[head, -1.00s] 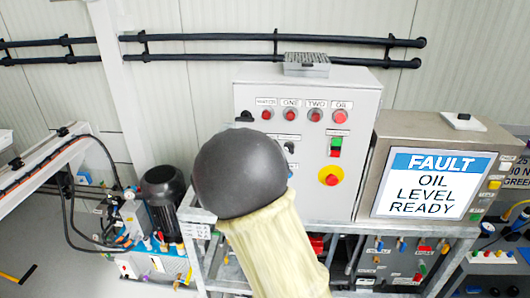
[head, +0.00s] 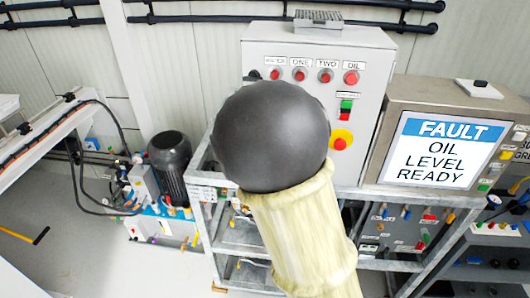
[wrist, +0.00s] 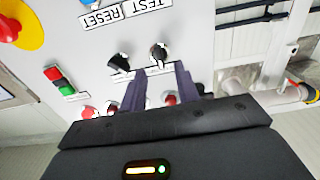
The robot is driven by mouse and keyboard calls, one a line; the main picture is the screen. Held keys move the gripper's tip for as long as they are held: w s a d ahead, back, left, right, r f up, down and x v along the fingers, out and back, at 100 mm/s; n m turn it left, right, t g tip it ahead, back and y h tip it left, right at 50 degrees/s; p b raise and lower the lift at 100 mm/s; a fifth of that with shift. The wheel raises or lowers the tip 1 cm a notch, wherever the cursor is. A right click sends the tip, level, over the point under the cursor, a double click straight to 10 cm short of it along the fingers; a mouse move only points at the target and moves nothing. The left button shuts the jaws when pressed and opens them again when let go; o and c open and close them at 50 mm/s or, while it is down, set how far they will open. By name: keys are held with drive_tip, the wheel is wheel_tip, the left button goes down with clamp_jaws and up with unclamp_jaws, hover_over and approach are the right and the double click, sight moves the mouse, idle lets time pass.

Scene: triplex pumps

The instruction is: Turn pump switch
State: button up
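The control panel (head: 362,60) is a grey box with a row of red lamps, a green and red button pair, and a yellow-red emergency stop. In the wrist view, the panel (wrist: 45,45) appears upside down. Two black rotary switches show there: one switch (wrist: 158,54) sits just beyond and between my fingers, and the other switch (wrist: 119,63) sits left of it. My gripper (wrist: 159,80) is open, with its two dark purple fingers apart and nothing visibly held. Whether they touch the switch cannot be told. In the head view my arm hides the gripper and both switches.
A metal-framed screen (head: 442,148) reading "FAULT OIL LEVEL READY" stands right of the panel. The panel stands on a metal frame (head: 215,250). A black motor (head: 170,163) is at the left. Pipes (head: 200,18) run along the wall.

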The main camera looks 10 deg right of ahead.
drive_tip(key=b+v, duration=0.2)
drive_tip(key=v, duration=1)
drive_tip(key=shift+s, duration=0.25)
drive_tip(key=shift+a, duration=0.1)
wheel_tip(320, 180, down, 12)
drive_tip(key=s+n+g+y, duration=0.1)
drive_tip(key=n+g+y, duration=0.2)
drive_tip(key=g+y, duration=0.35)
drive_tip(key=s+d+f+g, duration=0.2)
drive_tip(key=s+f+g, duration=0.1)
drive_tip(key=s, duration=0.3)
drive_tip(key=s+d+f+g, duration=0.3)
drive_tip(key=s+g, duration=0.2)
drive_tip(key=s, duration=0.1)
drive_tip(key=shift+d+f+n+h, duration=0.2)
drive_tip(key=shift+d+n+h, duration=0.1)
drive_tip(key=shift+h, duration=0.15)
